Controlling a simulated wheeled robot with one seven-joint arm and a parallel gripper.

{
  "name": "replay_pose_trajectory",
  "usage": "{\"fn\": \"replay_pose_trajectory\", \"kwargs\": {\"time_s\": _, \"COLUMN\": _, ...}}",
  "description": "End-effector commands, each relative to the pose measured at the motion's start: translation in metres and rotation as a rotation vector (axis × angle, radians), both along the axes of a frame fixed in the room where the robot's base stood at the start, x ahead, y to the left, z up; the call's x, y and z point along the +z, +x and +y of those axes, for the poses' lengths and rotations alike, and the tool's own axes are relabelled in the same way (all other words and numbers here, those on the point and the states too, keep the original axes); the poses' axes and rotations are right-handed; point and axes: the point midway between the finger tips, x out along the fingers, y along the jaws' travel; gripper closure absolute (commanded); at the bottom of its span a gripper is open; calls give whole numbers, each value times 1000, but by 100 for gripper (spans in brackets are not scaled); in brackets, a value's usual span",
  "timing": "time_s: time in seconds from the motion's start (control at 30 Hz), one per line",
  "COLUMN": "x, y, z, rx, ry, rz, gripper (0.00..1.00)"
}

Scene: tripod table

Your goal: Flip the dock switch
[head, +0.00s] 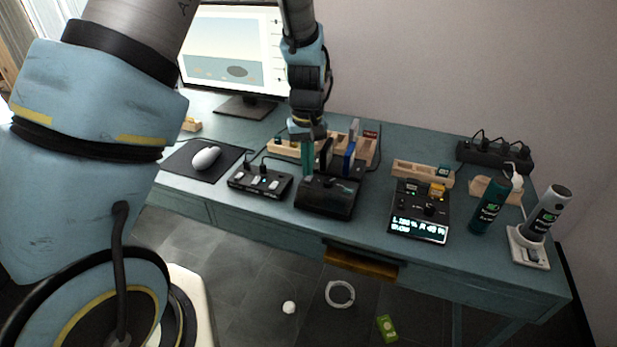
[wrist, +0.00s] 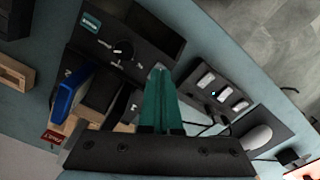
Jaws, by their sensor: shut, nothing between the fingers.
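A black dock-like box (head: 328,199) stands near the table's front edge in the head view. In the wrist view its front panel (wrist: 98,46) carries a teal label and a small dark knob or switch (wrist: 123,48) with white marks around it. I cannot tell its setting. My gripper (head: 308,172) points down just behind the box's left end, its teal fingers shut and empty. In the wrist view the fingertips (wrist: 158,72) are beside the box, to the right of the knob. I cannot tell whether they touch the box.
A black strip with white switches (head: 260,182) lies left of the box. A blue upright item (head: 349,158) and wooden racks stand behind. A lit display unit (head: 419,230), a green bottle (head: 490,205) and a grey flashlight-like cylinder (head: 547,210) stand right. A mouse (head: 206,158) is left.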

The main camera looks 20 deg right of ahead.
Motion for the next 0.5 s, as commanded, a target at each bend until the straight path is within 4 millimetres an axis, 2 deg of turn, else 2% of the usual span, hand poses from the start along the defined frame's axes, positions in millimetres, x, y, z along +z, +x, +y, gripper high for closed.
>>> {"fn": "replay_pose_trajectory", "kwargs": {"time_s": 0.5, "x": -8, "y": 0, "z": 0, "rx": 0, "ry": 0, "rz": 0, "gripper": 100}}
